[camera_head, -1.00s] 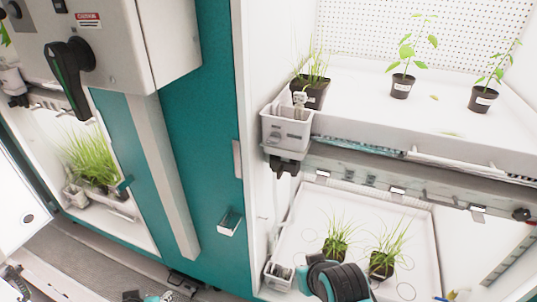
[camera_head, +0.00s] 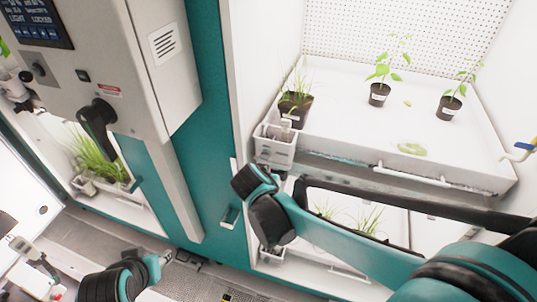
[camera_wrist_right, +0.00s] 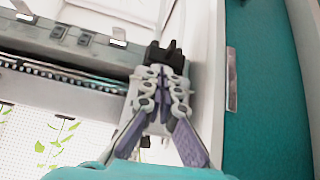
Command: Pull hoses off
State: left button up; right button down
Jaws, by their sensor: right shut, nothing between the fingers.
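In the right wrist view, a pale thin hose (camera_wrist_right: 165,18) runs away from a dark fitting (camera_wrist_right: 165,55) beside the chamber frame. My right gripper (camera_wrist_right: 163,82) points at this fitting, with its fingers close together and nothing between them. Whether its fingertips touch the fitting, I cannot tell. In the head view, my right arm reaches across to the front of the grey box (camera_head: 275,147) at the corner of the upper tray. It hides the fitting and hose below.
Potted plants (camera_head: 379,94) stand on the white upper tray (camera_head: 335,125). A lower chamber with plants is partly covered by my right arm. A teal cabinet post (camera_head: 207,130) and a grey control box (camera_head: 130,70) stand to the left. Another chamber holds grass (camera_head: 92,160).

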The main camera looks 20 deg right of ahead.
pick_arm(q)
notch_tip(320, 180, up, 4)
jog(key=p, duration=0.2)
jog(key=shift+r+p, duration=0.25)
jog(key=shift+p, duration=0.05)
pick_arm(e)
jog(key=shift+m+h, duration=0.4)
jog(key=shift+m, duration=0.2)
jog(key=w+r, duration=0.1)
jog(key=w+a+r, duration=0.1)
jog(key=w+r, duration=0.1)
jog(key=shift+w+a, duration=0.2)
jog(key=shift+a, duration=0.2)
jog(key=b, duration=0.1)
send_near(272, 172)
jog(key=w+d, duration=0.2)
notch_tip(272, 172, down, 3)
jog(key=shift+a+f+b, duration=0.1)
jog(key=shift+a+b, duration=0.05)
jog(key=shift+b, duration=0.2)
pick_arm(q)
jog(key=shift+f, duration=0.95)
pick_arm(e)
jog(key=shift+f, duration=0.7)
